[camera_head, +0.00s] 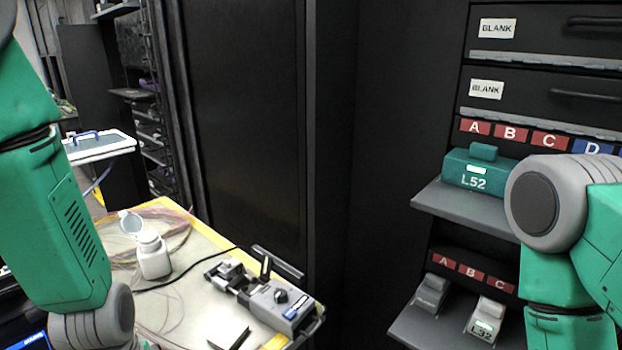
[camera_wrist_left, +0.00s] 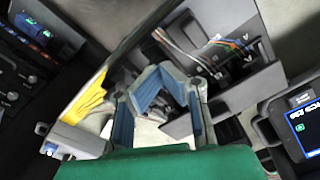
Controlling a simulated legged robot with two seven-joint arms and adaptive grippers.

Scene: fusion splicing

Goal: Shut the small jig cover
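The small grey jig (camera_head: 272,298) sits near the front right corner of the work table in the head view. It has a black knob on top, and a flat dark plate stands raised at its back edge; I cannot tell for sure whether this is the cover. A dark clamp-like part extends from its left end. My left gripper (camera_wrist_left: 160,97) shows in the wrist view with blue-padded fingers apart and nothing clearly between them. The left hand is outside the head view, where only my left arm shows. My right gripper is out of view; only its arm shows.
A white bottle (camera_head: 154,256) with its lid open stands left of the jig on the table (camera_head: 186,300), among loose fibres and a black cable. A dark flat item (camera_head: 229,336) lies near the front. Shelves with a green L52 box (camera_head: 474,178) stand at right.

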